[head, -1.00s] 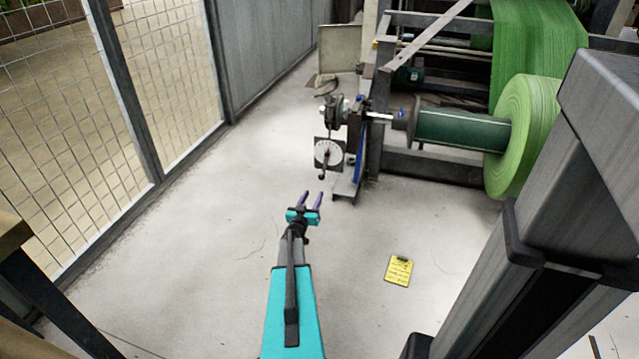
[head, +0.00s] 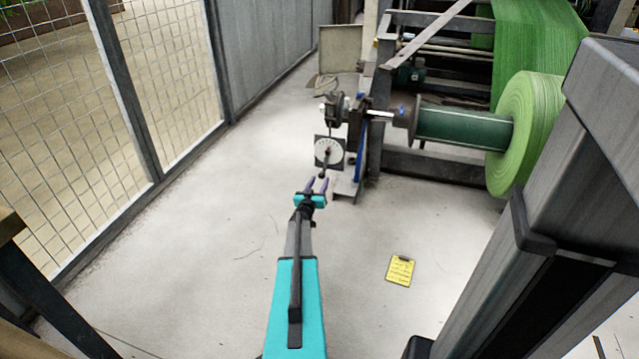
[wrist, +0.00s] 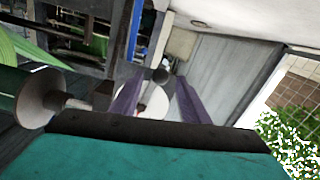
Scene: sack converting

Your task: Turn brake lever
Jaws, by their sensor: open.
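The brake lever (head: 322,171) is a thin dark rod with a round knob at its lower end. It hangs down in front of a round white dial (head: 328,151) on the brake unit at the machine's near left corner. My gripper (head: 317,185) has purple fingers and is open, its tips close to the knob. In the wrist view the dark knob (wrist: 161,75) shows between the two finger tips, with the white dial (wrist: 155,104) behind it. I cannot tell whether a finger touches the knob.
A green roll (head: 522,135) on a dark green shaft sits in the machine frame to the right. A mesh fence (head: 150,80) runs along the left. A yellow clipboard (head: 400,270) lies on the floor. The floor around my arm is otherwise clear.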

